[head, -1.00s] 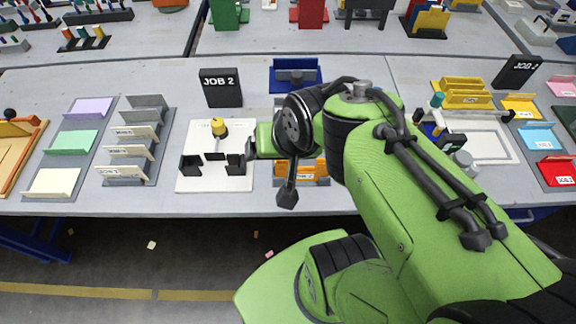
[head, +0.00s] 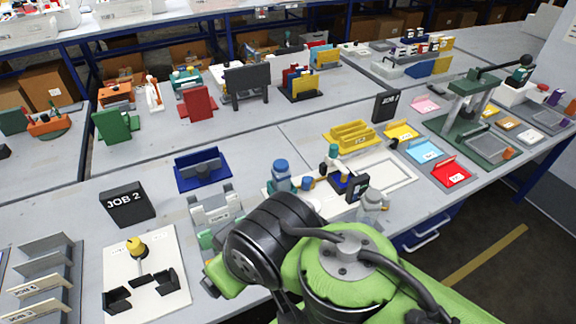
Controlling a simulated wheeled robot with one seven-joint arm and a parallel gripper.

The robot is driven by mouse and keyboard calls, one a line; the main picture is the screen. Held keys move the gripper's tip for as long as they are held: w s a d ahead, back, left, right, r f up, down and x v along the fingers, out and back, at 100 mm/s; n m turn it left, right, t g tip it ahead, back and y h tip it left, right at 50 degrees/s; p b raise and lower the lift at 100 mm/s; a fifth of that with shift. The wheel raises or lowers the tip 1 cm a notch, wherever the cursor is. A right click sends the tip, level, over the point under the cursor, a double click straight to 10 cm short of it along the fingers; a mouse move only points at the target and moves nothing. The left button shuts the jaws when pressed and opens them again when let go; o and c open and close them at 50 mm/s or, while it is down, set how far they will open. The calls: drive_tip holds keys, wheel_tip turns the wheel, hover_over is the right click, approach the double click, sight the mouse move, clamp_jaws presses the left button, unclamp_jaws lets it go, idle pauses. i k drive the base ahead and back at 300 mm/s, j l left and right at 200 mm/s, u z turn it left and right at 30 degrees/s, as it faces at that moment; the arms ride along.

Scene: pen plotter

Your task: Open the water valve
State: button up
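No part is plainly recognisable as a water valve in the head view. A white station right of centre holds a blue-capped bottle (head: 280,176), a small blue-topped part (head: 307,184) and a black upright box (head: 357,187); I cannot tell whether any of these belongs to the valve. My gripper (head: 209,287) shows only as a dark piece beside my green wrist, low in the middle and just right of a white plate (head: 172,292). Its fingers are mostly hidden by my arm, so their opening and anything between them cannot be made out.
The white plate carries a yellow knob (head: 136,247) on a post and black brackets. A black JOB 2 sign (head: 128,204) and a blue holder (head: 202,170) stand behind. Coloured trays, including a red one (head: 453,172), lie right. Bare bench (head: 265,150) shows behind the stations.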

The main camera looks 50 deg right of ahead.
sight(307, 181)
drive_tip(key=z, duration=1.65)
drive_tip(key=l+u, duration=0.2)
drive_tip(key=u, duration=0.25)
drive_tip(key=i+l+u, duration=0.1)
drive_tip(key=l+u, duration=0.2)
drive_tip(key=u, duration=0.15)
drive_tip(key=l+u, duration=0.2)
drive_tip(key=u, duration=0.25)
